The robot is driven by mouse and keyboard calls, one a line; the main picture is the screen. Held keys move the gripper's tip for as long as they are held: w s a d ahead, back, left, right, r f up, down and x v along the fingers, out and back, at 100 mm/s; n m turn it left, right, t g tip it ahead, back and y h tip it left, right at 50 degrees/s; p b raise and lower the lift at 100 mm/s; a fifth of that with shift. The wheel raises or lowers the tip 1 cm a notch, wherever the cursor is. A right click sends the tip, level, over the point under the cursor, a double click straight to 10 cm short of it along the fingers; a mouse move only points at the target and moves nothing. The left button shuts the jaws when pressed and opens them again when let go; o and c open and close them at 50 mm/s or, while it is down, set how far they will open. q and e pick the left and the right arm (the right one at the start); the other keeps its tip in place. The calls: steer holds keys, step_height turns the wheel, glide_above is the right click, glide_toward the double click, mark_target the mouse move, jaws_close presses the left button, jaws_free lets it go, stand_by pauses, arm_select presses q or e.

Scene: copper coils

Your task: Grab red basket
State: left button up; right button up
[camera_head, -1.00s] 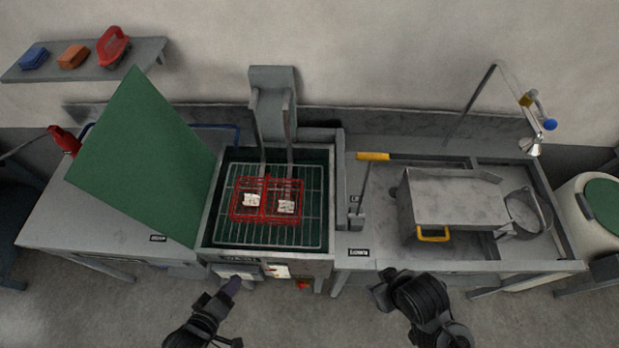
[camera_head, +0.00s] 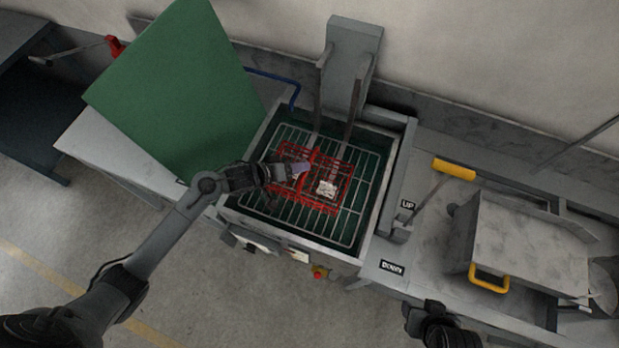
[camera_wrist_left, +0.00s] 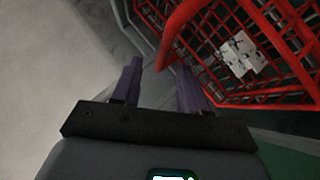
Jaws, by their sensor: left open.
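The red wire basket (camera_head: 340,172) rests on a metal grid (camera_head: 353,228) inside a dark green-lined tank. A white item (camera_head: 326,188) lies in it. My left gripper (camera_head: 296,170) is over the left part of the basket and hides some of it. In the left wrist view the purple fingers of the left gripper (camera_wrist_left: 158,82) are apart with nothing between them. The basket's mesh (camera_wrist_left: 213,75) and a thick red bar lie just beyond the fingertips, towards the right finger. I cannot tell whether they touch. My right gripper (camera_head: 412,314) is at the bottom right, away from the basket.
A tilted green panel (camera_head: 175,95) stands left of the tank. A grey column with two uprights (camera_head: 353,65) rises behind it. A yellow-handled lever (camera_head: 454,169) and a metal box with a yellow handle (camera_head: 488,278) are on the right. A red button (camera_head: 319,271) sits on the tank's front.

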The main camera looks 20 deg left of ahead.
arm_select(q)
steer(key=x, duration=0.7)
steer(key=shift+s+f, duration=0.15)
steer(key=shift+s, duration=0.05)
steer(key=shift+a, duration=0.1)
jaws_close()
